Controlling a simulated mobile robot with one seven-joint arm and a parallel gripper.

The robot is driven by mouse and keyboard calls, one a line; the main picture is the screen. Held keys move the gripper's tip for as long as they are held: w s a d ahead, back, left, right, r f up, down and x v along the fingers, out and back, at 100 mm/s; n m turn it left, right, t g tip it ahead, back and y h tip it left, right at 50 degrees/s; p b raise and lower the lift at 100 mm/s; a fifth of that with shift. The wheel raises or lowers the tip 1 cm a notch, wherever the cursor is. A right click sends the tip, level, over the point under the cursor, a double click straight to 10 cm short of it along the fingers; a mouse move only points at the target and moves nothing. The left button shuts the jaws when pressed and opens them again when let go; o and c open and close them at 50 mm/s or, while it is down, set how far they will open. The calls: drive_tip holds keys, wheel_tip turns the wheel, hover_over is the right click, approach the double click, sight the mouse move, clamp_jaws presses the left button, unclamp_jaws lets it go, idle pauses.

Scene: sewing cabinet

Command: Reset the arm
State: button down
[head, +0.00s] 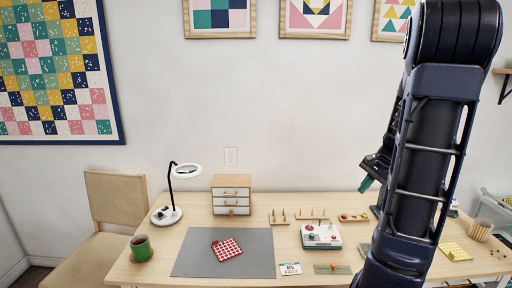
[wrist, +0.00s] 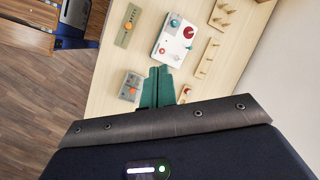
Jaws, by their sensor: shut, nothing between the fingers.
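My gripper (head: 368,182) is raised above the right part of the table, partly hidden behind my own arm in the head view. In the wrist view its green fingers (wrist: 157,88) are together, with nothing between them. They point down toward the table (head: 150,266), clear of the things on it. My arm stands upright and folded at the right of the head view and hides part of the table behind it.
A white control box with red knobs (head: 321,236) sits near the gripper. Pegged wooden racks (head: 311,215), a small drawer cabinet (head: 231,195), a magnifier lamp (head: 187,171), a green mug (head: 141,248) and a grey mat (head: 205,262) with a red checked cloth (head: 227,249) are on the table. A chair (head: 115,200) stands left.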

drive_tip(key=s+a+r+n+t+h, duration=0.1)
drive_tip(key=s+a+r+n+h, duration=0.1)
drive_tip(key=s+a+r+n, duration=0.3)
drive_tip(key=s+a+r+n+t+h, duration=0.2)
drive_tip(key=s+a+r+n, duration=0.3)
drive_tip(key=s, duration=0.7)
drive_tip(key=shift+s+a+r+n, duration=0.15)
drive_tip(key=shift+a+r+n, duration=0.25)
drive_tip(key=shift+a, duration=0.75)
drive_tip(key=shift+r, duration=0.1)
